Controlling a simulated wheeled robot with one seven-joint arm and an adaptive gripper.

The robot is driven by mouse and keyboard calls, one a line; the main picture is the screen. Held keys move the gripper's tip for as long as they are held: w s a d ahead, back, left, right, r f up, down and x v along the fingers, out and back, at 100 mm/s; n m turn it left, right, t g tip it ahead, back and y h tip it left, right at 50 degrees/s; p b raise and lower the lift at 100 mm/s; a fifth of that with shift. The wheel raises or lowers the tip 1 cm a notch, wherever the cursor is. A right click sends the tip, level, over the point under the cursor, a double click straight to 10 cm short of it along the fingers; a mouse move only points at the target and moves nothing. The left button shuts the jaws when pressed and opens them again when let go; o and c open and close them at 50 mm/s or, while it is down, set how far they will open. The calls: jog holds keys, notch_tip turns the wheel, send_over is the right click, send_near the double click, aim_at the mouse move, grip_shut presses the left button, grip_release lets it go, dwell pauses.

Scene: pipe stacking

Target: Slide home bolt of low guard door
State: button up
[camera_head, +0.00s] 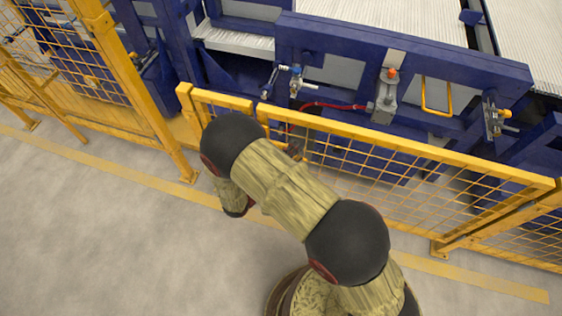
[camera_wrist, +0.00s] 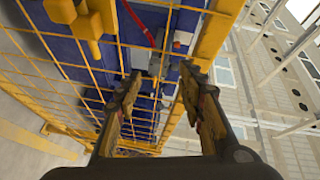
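The low guard door (camera_head: 400,150) is a yellow frame with wire mesh in front of the blue machine, and it looks upright and in line with the fence. In the wrist view its mesh (camera_wrist: 75,72) fills the left and middle. Chunky yellow blocks (camera_wrist: 88,22) on the frame at upper left there may be the bolt fitting; I cannot tell how far the bolt is slid. My gripper (camera_wrist: 160,74) is open and empty, its fingers apart in front of the mesh and top rail. In the head view my arm hides most of the gripper and the door's left end.
The blue machine (camera_head: 450,70) with valves and a red hose (camera_head: 335,106) stands close behind the door. A taller yellow fence (camera_head: 75,85) with a thick post is at the left. The grey floor (camera_head: 110,220) in front is clear, with a yellow line.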

jog(key=s+a+f+n+t+y, duration=0.3)
jog(key=a+f+n+t+y, duration=0.3)
jog(key=f+n, duration=0.5)
jog(key=shift+g+h, duration=0.3)
jog(key=shift+g, duration=0.2)
jog(key=x, duration=0.2)
jog(key=a+b+x, duration=0.1)
jog(key=x, duration=0.2)
jog(key=b+x, duration=0.1)
jog(key=x, duration=0.1)
jog(key=shift+w+a+f, duration=0.1)
jog(key=shift+w+f, duration=0.1)
jog(key=shift+w, duration=0.35)
grip_shut()
